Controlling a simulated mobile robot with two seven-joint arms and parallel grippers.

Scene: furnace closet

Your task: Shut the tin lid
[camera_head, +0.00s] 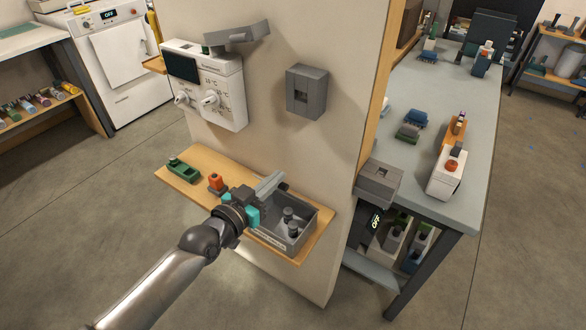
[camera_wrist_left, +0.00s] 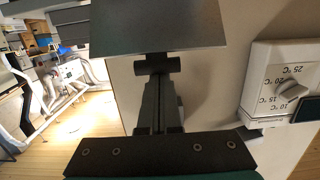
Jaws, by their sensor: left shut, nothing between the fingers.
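The grey tin (camera_head: 312,222) sits on a small wooden wall shelf, with its top open and dark cylindrical pieces inside. Its lid (camera_head: 268,186) seems to be the light grey plate standing tilted up at the tin's left side. My left gripper (camera_head: 256,201) is shut and empty, close to the lid and the tin's left end. In the left wrist view my shut fingers (camera_wrist_left: 158,100) point up the picture. A flat grey plate (camera_wrist_left: 150,25), probably the lid, is just past their tips; contact is unclear. My right gripper is not in view.
The wooden shelf (camera_head: 205,172) also carries a green block (camera_head: 183,171) and an orange-topped piece (camera_head: 216,183). A white control box (camera_head: 205,85) with dials and a grey wall box (camera_head: 306,91) are above. A grey table (camera_head: 440,105) stands right.

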